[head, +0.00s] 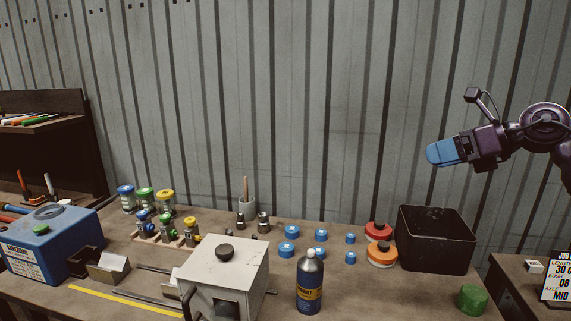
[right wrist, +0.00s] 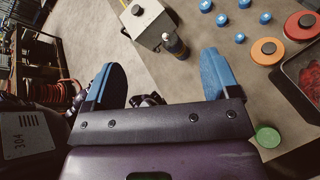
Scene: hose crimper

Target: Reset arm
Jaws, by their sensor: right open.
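My right gripper (head: 441,152) is raised above the right side of the bench in the head view, in front of the corrugated wall and clear of everything. In the right wrist view its two blue fingers (right wrist: 165,85) stand wide apart with nothing between them. My left gripper is not seen in the head view. The grey crimper box (head: 228,268) with a black knob on top stands at the front middle of the workbench (head: 353,295). It also shows in the right wrist view (right wrist: 148,22).
A dark bottle (head: 309,285) stands beside the crimper. Several blue caps, red and orange discs (head: 381,254) and a black bin (head: 436,238) lie to the right. A green cylinder (head: 472,299) is at the right front. A blue box (head: 45,243) is at left. Air above the bench is free.

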